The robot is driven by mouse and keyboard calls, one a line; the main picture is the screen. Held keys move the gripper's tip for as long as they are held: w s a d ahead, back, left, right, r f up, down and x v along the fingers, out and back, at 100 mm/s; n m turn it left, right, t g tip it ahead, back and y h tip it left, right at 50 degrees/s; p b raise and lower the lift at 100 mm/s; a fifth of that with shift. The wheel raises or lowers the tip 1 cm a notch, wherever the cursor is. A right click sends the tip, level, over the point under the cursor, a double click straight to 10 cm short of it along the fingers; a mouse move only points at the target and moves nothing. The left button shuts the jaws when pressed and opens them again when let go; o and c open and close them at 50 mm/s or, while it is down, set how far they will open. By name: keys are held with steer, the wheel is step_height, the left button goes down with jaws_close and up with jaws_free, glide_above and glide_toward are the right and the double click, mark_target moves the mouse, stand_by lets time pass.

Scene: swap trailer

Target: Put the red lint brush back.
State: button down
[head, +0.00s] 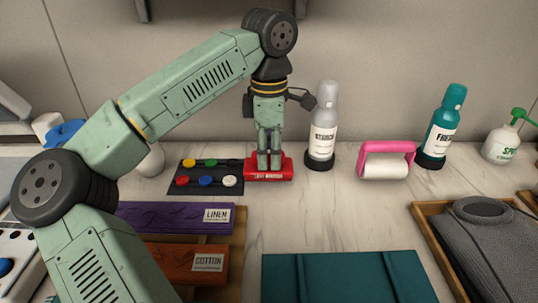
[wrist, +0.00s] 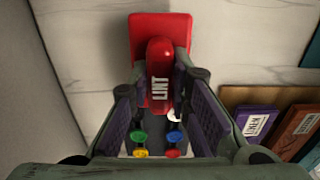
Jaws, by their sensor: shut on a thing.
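The red lint brush (wrist: 158,62) shows in the wrist view, with the word LINT on its rounded handle, between the two fingers of my gripper (wrist: 160,90). A wider red part (wrist: 150,24) lies beyond the handle; I cannot tell if it is the brush's head or a separate base. In the head view my gripper (head: 269,158) points straight down, shut on the brush. A red block with white lettering (head: 270,172) shows under the fingertips at counter level, just right of the dark button mat. The fingers hide most of the handle there.
A dark mat (head: 206,189) with several coloured knobs lies left of the gripper. A grey bottle (head: 323,135) stands close on the right, then a pink-handled roller (head: 386,165) and a teal bottle (head: 441,130). Folded cloths (head: 345,275) lie in front. The marble counter between is clear.

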mark_target(269, 151)
steer(key=shift+f+b, duration=0.35)
steer(key=shift+f, duration=0.3)
steer(key=c, duration=1.5)
jaws_free()
steer(key=shift+r, duration=0.1)
step_height(269, 151, up, 9)
steer(key=p, duration=0.6)
steer(key=shift+f+p, duration=0.2)
steer(key=shift+p, duration=0.15)
